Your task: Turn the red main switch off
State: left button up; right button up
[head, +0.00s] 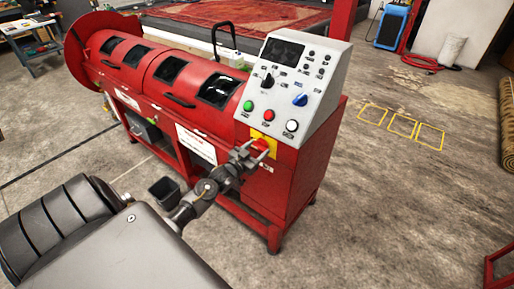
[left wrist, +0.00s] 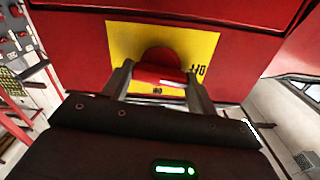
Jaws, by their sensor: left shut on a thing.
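The red main switch (head: 261,144) is on a yellow plate (head: 269,137) on the front of the red machine, below the grey control panel. My right gripper is not in view.
The control panel (head: 289,82) with buttons and knobs slopes above the switch. A blue unit (head: 392,27) with a red hose is at the back right. The concrete floor to the right is mostly clear.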

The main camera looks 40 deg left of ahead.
pick_arm(q)
jog(key=shift+n, duration=0.6)
jog(key=shift+f+p, duration=0.1)
jog(key=shift+p, duration=0.2)
jog(key=o, duration=1)
jog(key=shift+s, duration=0.1)
jog(key=s+b, duration=0.1)
jog(key=s, duration=0.9)
jog(key=shift+s+b, duration=0.3)
jog(key=shift+s, duration=0.05)
jog(key=shift+d, duration=0.1)
